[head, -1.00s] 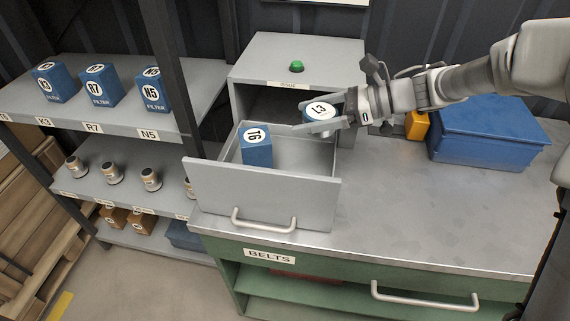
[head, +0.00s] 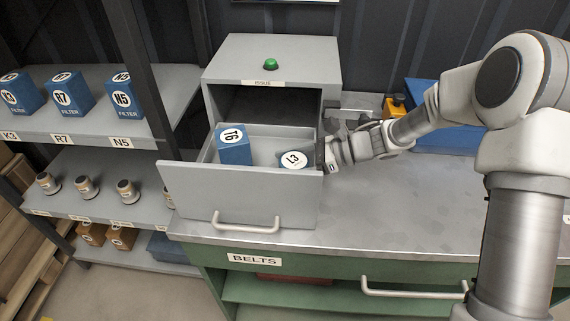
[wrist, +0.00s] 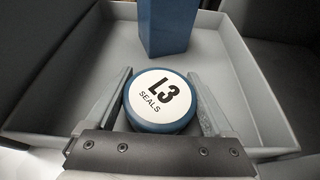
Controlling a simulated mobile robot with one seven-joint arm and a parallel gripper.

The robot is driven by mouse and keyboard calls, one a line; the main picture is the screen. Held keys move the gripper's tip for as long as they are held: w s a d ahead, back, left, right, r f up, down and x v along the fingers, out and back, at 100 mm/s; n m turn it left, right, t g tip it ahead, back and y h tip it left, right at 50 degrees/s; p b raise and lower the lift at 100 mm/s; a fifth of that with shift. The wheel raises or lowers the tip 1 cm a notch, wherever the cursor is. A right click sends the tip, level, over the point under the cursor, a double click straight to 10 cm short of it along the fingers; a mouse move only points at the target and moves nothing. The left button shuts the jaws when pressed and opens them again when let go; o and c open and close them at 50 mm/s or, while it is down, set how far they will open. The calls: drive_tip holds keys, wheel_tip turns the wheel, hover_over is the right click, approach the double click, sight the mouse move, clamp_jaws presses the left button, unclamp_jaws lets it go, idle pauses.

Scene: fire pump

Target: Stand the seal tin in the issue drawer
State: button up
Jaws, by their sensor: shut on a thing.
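The seal tin (head: 293,160) is a round blue tin with a white lid marked L3, and the wrist view shows "L3 SEALS" on it (wrist: 160,97). My gripper (wrist: 161,100) is shut on the tin, with one finger on each side. The tin is upright inside the open issue drawer (head: 240,190), at its right side, with the drawer floor visible around it in the wrist view. Whether its base touches the floor is hidden. In the head view the drawer front and my gripper (head: 300,160) cover part of the tin.
A blue box marked T6 (head: 234,146) stands in the drawer, left of the tin, and beyond it in the wrist view (wrist: 168,25). The grey cabinet (head: 270,58) has a green button (head: 270,64) on top. Shelves with filter boxes (head: 70,92) stand at left.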

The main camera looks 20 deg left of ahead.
drive_tip(key=shift+f, duration=0.15)
drive_tip(key=o, duration=1.2)
drive_tip(key=shift+o, duration=0.2)
drive_tip(key=shift+r, duration=0.25)
drive_tip(key=v, duration=1.2)
drive_tip(key=shift+p, duration=0.35)
